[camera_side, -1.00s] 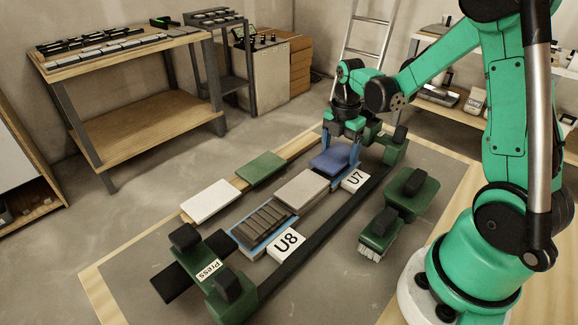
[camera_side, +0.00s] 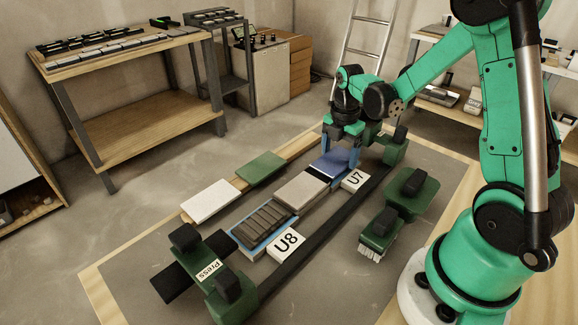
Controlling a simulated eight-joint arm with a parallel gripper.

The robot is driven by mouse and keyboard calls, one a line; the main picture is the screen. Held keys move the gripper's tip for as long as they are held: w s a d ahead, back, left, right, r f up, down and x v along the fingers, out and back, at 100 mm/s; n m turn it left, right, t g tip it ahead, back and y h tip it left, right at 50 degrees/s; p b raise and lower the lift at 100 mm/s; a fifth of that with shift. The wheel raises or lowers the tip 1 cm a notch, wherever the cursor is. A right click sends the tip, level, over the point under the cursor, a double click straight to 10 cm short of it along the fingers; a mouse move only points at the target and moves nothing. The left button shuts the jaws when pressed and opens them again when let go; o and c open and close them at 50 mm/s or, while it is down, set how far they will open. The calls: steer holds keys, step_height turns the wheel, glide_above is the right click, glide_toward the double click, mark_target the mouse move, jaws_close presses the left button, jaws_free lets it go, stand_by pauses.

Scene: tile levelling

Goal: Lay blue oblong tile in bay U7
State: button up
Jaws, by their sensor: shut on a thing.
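The blue oblong tile (camera_side: 330,163) is at the far end of the row, beside the U7 label (camera_side: 355,181). My gripper (camera_side: 340,148) is shut on it, with a finger on either side. The tile looks slightly tilted. A dark strip (camera_side: 318,174) shows between its near edge and the pale grey tile (camera_side: 302,189). Its far part is partly hidden by my gripper, and I cannot tell whether its underside touches the bay.
A ridged brown piece (camera_side: 265,220) lies in a blue-edged bay by the U8 label (camera_side: 289,242). White (camera_side: 210,201) and green (camera_side: 261,168) tiles lie to the left. A green press (camera_side: 218,275) stands in front. A green brush (camera_side: 380,232) lies at right.

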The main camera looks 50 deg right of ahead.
steer(key=o, duration=0.8)
steer(key=shift+r, duration=3.95)
steer(key=s+a+r+m+t, duration=0.1)
steer(key=a+m+t, duration=0.1)
steer(key=a+m, duration=0.2)
steer(key=s+a+r+m+t, duration=0.1)
steer(key=a+m+t, duration=0.1)
steer(key=a+m, duration=0.3)
steer(key=s+a+r+m+t, duration=0.1)
steer(key=a+m+t, duration=0.2)
steer(key=m, duration=0.6)
steer(key=shift+s+a+r, duration=0.15)
steer(key=shift+s+a, duration=0.05)
steer(key=shift+a, duration=0.35)
steer(key=shift+s+a+r, duration=0.15)
steer(key=shift+s+a, duration=0.05)
steer(key=shift+a, duration=0.3)
